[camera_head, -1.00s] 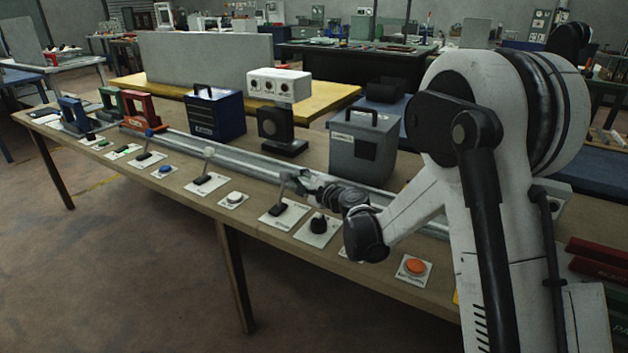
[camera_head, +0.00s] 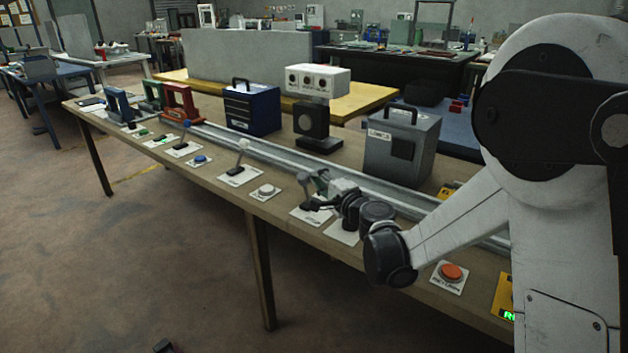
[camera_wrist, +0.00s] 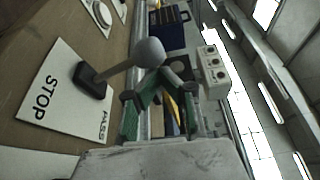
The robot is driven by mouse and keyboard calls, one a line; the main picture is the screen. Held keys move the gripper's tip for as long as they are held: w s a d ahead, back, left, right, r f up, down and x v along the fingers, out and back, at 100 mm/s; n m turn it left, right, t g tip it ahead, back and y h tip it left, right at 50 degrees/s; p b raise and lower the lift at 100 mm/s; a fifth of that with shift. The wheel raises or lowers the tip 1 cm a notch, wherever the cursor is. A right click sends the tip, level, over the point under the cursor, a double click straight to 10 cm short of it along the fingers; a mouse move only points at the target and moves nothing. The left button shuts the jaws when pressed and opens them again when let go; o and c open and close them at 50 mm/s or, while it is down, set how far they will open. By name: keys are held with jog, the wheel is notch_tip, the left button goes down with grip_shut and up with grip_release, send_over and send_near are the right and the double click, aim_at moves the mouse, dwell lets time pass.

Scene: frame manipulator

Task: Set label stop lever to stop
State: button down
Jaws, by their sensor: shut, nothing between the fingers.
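The label stop lever (camera_wrist: 120,69) has a grey ball knob and a dark base on a white plate (camera_wrist: 60,108) marked STOP and PASS. In the wrist view, the shaft slants from its base up and right, with the knob just ahead of my gripper (camera_wrist: 160,82). I cannot tell which setting the lever is in. In the head view, the lever (camera_head: 305,180) stands near the table's front edge, with my gripper (camera_head: 323,184) close to its right. My gripper is shut with nothing held. Whether it touches the knob is unclear.
A grey box (camera_head: 402,145) and a blue box (camera_head: 252,106) stand behind the rail.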

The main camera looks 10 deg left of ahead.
jog(key=shift+s+a, duration=0.15)
jog(key=shift+s, duration=0.2)
jog(key=s+d, duration=0.2)
jog(key=d, duration=0.1)
jog(key=s+d+p, duration=0.1)
jog(key=s+d, duration=0.1)
jog(key=d, duration=0.1)
jog(key=s+d, duration=0.1)
jog(key=d, duration=0.3)
jog(key=shift+s+d+f, duration=0.1)
jog(key=shift+s+f, duration=0.1)
jog(key=shift+s, duration=0.2)
jog(key=shift+r+p, duration=0.1)
jog(key=shift+p, duration=0.2)
